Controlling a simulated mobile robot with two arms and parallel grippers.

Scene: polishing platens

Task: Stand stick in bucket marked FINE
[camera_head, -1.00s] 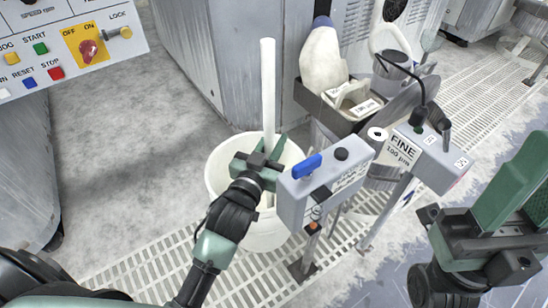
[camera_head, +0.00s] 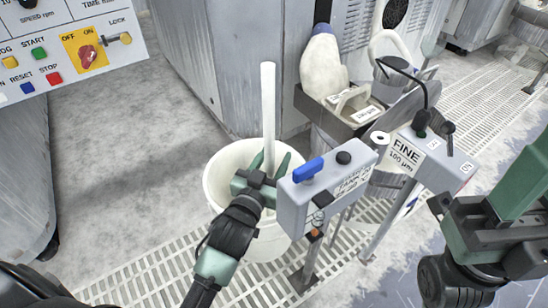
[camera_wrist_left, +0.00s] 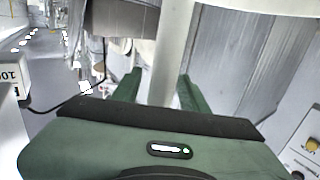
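A long white stick (camera_head: 268,105) stands nearly upright in a white bucket (camera_head: 218,180), its lower end hidden inside and behind my gripper. My left gripper (camera_head: 271,164) is at the bucket's mouth with its fingers spread on either side of the stick. In the left wrist view the stick (camera_wrist_left: 169,60) passes between the fingers, with a gap showing at the left finger. My right gripper (camera_head: 515,190) is at the right edge, partly cut off, and its fingertips are unclear. A FINE label (camera_head: 405,152) is on a grey box right of the bucket; I see no readable mark on the bucket.
A grey box with a blue handle (camera_head: 308,169) stands on a post close to the bucket's right side. A tray (camera_head: 350,125) with white bottles is behind it. A control panel (camera_head: 70,50) is at upper left. The floor left of the bucket is clear.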

